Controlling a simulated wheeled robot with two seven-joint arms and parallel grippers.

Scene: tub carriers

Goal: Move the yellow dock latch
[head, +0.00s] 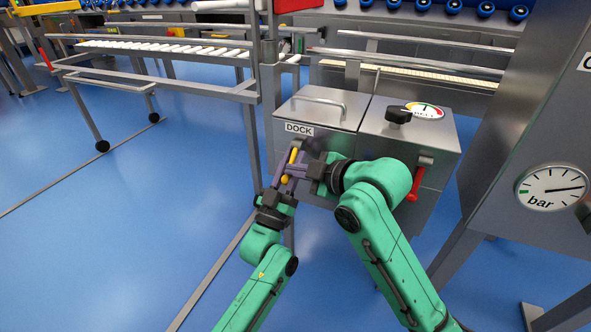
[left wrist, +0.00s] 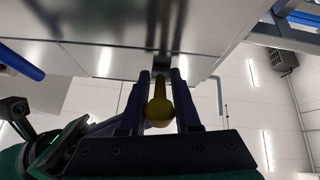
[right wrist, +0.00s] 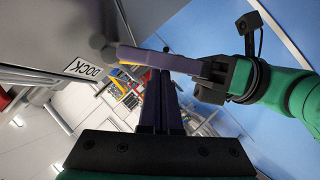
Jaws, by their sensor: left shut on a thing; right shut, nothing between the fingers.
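The yellow dock latch (head: 293,155) is on the front of the steel box, just below the DOCK label (head: 299,129). My left gripper (head: 288,172) is shut on the latch from below. In the left wrist view the latch's yellow rounded end (left wrist: 158,108) sits between the two fingers, close to the steel face. My right gripper (head: 292,170) is shut and empty, pointing left beside the left fingers. In the right wrist view its closed fingers (right wrist: 158,85) end close to my left gripper's purple fingers. The fingers hide part of the latch.
The box has a lid handle (head: 318,101), a black knob (head: 398,116) by a coloured dial (head: 425,110), and a red lever (head: 415,184) to the right. A bar gauge (head: 552,188) is on the right-hand cabinet. A roller conveyor (head: 165,48) is behind left; blue floor is free at left.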

